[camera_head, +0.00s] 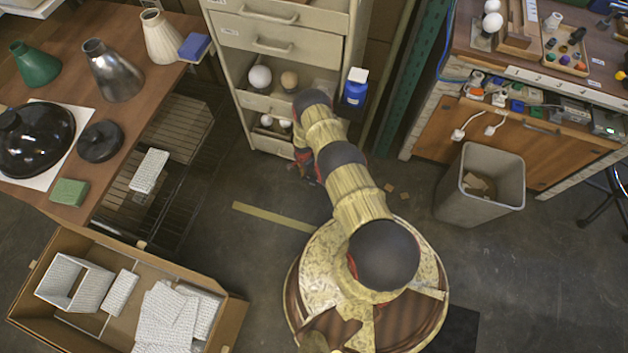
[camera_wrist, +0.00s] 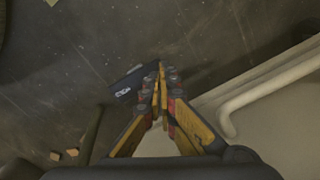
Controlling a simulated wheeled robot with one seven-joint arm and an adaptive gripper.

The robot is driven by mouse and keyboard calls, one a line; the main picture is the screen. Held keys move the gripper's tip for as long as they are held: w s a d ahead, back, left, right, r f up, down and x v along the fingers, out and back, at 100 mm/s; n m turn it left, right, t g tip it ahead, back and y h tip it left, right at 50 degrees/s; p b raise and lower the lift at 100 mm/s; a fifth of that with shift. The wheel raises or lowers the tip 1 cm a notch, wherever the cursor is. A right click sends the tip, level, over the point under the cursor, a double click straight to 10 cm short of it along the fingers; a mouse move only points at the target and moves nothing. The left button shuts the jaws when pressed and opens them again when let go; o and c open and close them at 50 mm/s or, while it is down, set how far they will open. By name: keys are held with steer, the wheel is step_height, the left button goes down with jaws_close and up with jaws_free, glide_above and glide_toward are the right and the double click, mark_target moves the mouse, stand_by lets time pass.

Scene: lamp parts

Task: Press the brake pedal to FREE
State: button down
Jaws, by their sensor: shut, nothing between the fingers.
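In the wrist view a small dark pedal (camera_wrist: 126,85) with pale lettering, too small to read, juts out low over the floor. I cannot tell its tilt or its setting. My gripper (camera_wrist: 162,70) is shut and empty, its fingertips just to the right of the pedal and partly over its end. I cannot tell whether they touch it. In the head view my arm reaches down in front of the cream drawer cabinet (camera_head: 277,45). My gripper there is mostly hidden behind the arm, and I cannot make out the pedal.
A cabinet handle (camera_wrist: 270,95) is close on the right in the wrist view. Small scraps lie on the floor.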

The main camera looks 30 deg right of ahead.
steer(key=shift+f, duration=1.3)
steer(key=shift+r+p, duration=2.4)
steer(key=shift+r, duration=1.65)
